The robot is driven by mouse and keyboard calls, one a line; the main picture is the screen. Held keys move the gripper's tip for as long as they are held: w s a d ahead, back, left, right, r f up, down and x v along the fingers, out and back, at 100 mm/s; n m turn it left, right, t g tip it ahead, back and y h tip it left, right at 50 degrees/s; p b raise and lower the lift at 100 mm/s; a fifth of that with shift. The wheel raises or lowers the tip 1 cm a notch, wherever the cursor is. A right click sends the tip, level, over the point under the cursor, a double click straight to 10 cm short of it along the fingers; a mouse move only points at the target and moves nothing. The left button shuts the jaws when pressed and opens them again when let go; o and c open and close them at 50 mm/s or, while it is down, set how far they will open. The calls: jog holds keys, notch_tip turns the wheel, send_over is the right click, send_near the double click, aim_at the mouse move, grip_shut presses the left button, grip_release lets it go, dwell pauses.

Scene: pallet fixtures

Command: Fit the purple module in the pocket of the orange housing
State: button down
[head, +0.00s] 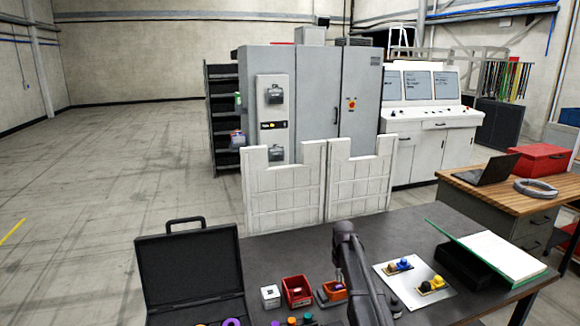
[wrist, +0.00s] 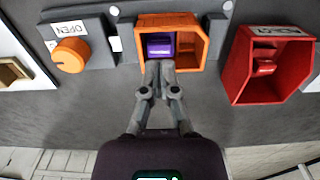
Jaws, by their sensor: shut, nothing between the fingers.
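The orange housing (wrist: 192,24) is an open box near the top of the wrist view; in the head view it shows as a small orange box (head: 327,287) on the table. The purple module (wrist: 160,46) is inside the housing's pocket, toward its left side. I cannot tell if it sits fully down. My gripper (wrist: 160,66) is shut and empty, its fingertips close to the housing's front wall and just below the module in the picture. I cannot tell if they touch. In the head view my arm partly hides the housing.
A grey block with an orange knob (wrist: 69,56) marked OPEN adjoins the housing. A red bin (wrist: 240,65) stands to the right in the wrist view. A white box (head: 270,296), an open black case (head: 190,262) and a white sheet with coloured parts (head: 415,293) share the table.

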aim_at(339, 287)
jog(key=shift+f+b, duration=1.3)
jog(key=shift+f, duration=0.05)
jog(key=shift+r, duration=0.1)
jog(key=shift+r+p, duration=3.5)
jog(key=shift+p, duration=0.05)
jog(key=s+m, duration=0.3)
jog(key=s, duration=2.6)
jog(key=shift+a+f+m, duration=0.2)
jog(key=shift+m, duration=0.1)
